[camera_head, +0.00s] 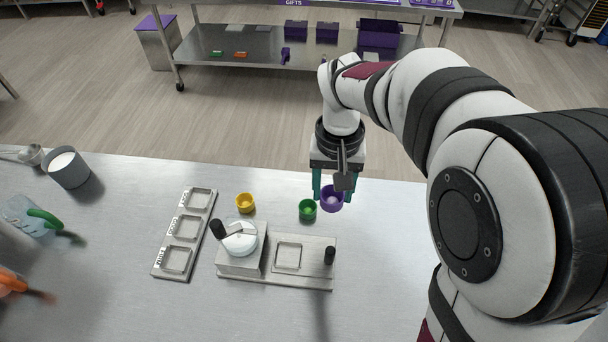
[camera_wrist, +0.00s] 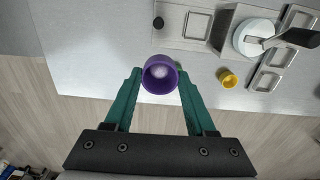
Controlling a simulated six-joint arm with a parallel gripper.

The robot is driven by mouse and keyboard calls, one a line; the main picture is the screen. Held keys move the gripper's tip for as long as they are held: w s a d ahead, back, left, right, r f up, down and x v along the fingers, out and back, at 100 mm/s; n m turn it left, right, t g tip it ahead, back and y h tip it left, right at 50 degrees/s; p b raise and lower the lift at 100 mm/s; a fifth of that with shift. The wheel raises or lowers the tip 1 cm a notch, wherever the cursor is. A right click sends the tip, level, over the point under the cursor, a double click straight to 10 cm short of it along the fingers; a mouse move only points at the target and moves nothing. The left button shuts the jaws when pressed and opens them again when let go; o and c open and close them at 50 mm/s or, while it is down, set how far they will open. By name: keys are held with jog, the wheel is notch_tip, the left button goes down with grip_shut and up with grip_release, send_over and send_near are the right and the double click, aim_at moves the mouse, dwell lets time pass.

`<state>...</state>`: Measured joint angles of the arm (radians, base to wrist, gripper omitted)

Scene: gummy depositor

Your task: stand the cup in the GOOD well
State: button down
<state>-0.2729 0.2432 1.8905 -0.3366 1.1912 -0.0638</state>
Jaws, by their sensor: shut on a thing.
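My gripper (camera_head: 332,192) is shut on a purple cup (camera_head: 331,203), near the table's far edge. In the wrist view the purple cup (camera_wrist: 159,78) sits upright between the green fingertips, mouth towards the camera. A long tray (camera_head: 209,216) with three square wells in a row lies at the left in the head view. All three wells look empty. Their labels are too small to read, so I cannot tell which one is GOOD. The tray also shows at the right edge of the wrist view (camera_wrist: 286,53).
A green cup (camera_head: 307,209) stands just left of the purple cup. A yellow cup (camera_head: 245,203) stands behind the depositor (camera_head: 240,263), which has a white hopper, a square recess and a black knob. A grey container (camera_head: 69,172) stands far left.

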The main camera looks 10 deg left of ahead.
jog(key=w+d+r, duration=0.3)
jog(key=d+r, duration=0.1)
jog(key=r, duration=0.3)
jog(key=w+a+f, duration=0.2)
jog(key=a, duration=0.4)
jog(key=w+a+f, duration=0.2)
jog(key=a, duration=0.5)
jog(key=s+a+f, duration=0.2)
jog(key=a+f, duration=0.1)
jog(key=a, duration=0.5)
jog(key=s+a+f, duration=0.3)
jog(key=a+f, duration=0.1)
jog(key=a, duration=0.4)
jog(key=s+a+f, duration=0.3)
jog(key=a+f, duration=0.1)
jog(key=a, duration=0.4)
jog(key=shift+a, duration=0.2)
jog(key=shift+s+f, duration=0.1)
jog(key=shift+f, duration=0.05)
jog(key=shift+f, duration=3.05)
